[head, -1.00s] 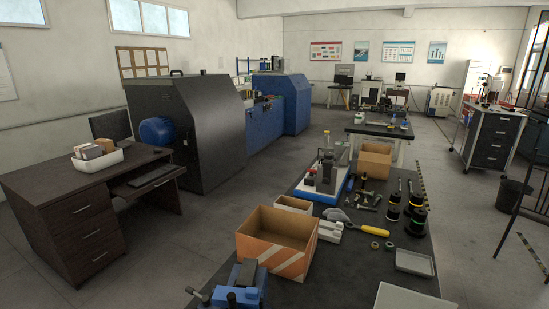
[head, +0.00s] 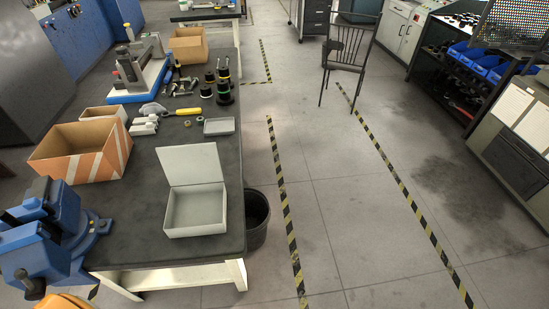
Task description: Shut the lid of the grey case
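The grey case (head: 197,209) sits on the dark workbench near its front right corner. Its lid (head: 190,165) stands raised at the back, tilted up from the far edge. The inside of the case is visible and looks empty. Neither of my grippers shows in the head view.
A blue vise (head: 45,235) stands left of the case. An orange-striped cardboard box (head: 82,152), a small grey tray (head: 219,127) and a yellow-handled tool (head: 187,111) lie farther back. A dark bin (head: 256,215) stands on the floor beside the bench. Open floor lies to the right.

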